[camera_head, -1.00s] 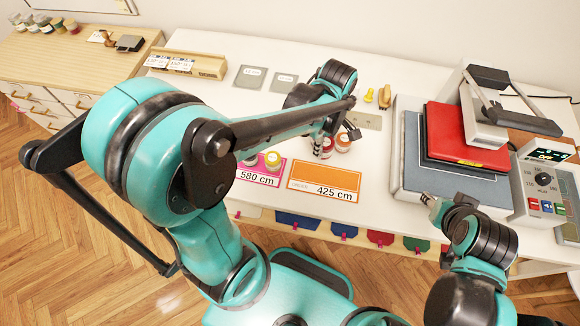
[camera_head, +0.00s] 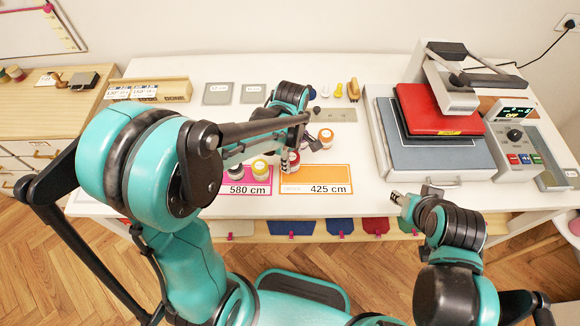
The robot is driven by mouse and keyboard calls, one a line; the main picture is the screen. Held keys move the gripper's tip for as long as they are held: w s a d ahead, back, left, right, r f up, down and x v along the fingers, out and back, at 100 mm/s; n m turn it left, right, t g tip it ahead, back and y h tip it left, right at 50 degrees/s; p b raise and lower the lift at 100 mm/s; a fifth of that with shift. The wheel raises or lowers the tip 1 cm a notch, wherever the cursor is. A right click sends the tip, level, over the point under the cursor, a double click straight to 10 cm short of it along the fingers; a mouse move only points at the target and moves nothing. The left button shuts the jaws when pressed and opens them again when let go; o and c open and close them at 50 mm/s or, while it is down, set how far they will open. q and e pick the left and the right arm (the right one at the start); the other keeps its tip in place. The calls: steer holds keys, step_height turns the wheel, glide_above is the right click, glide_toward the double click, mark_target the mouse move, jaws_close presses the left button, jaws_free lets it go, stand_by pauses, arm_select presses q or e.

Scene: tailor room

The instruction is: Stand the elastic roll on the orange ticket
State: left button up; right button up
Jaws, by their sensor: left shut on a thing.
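The orange ticket (camera_head: 316,174), marked 425 cm, lies flat near the table's front edge. My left gripper (camera_head: 289,157) is shut on a red roll (camera_head: 293,160) at the ticket's back left edge. The gripper and arm hide part of the roll, and I cannot tell whether it touches the ticket. Another roll, with an orange top (camera_head: 326,137), stands behind the ticket. The pink ticket (camera_head: 262,187), marked 580 cm, lies to the left with a yellow roll (camera_head: 260,168) and a black roll (camera_head: 235,172) on it. My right gripper (camera_head: 396,197) is near the front edge, its jaws unclear.
A heat press (camera_head: 435,110) with a red top stands on the right, its control box (camera_head: 518,150) beside it. Grey squares (camera_head: 217,94), a wooden box (camera_head: 172,92) and small tools (camera_head: 353,90) lie at the back. The right part of the orange ticket is clear.

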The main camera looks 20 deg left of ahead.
arm_select(q)
step_height(320, 180, down, 4)
steer(key=shift+f+b, duration=0.1)
steer(key=shift+b, duration=0.7)
steer(key=o, duration=1.1)
steer(key=shift+f, duration=0.1)
